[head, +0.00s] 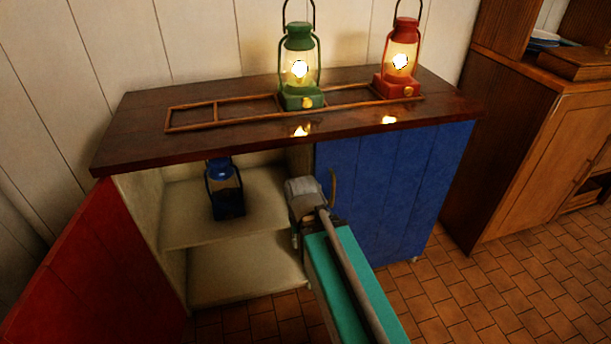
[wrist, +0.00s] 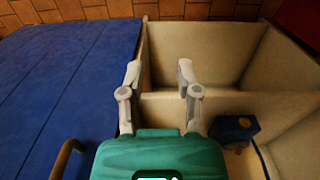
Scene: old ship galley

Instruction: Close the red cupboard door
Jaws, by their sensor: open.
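The red cupboard door (head: 95,270) stands wide open at the lower left of the head view, swung out from the left side of the cupboard. A bit of the red door (wrist: 303,18) shows at the top right of the wrist view. My gripper (wrist: 158,78) is open, with nothing between its fingers. In the head view my gripper (head: 298,225) is at the front of the open compartment, near its right side and beside the closed blue door (head: 385,185). It is well apart from the red door. The red door's handle is not visible.
A blue lantern (head: 225,190) stands on the upper shelf (head: 180,225) inside. A lit green lantern (head: 300,65) and a lit red lantern (head: 399,60) stand on the dark top (head: 140,140). The blue door has a curved handle (head: 333,187). A wooden cabinet (head: 520,150) stands right.

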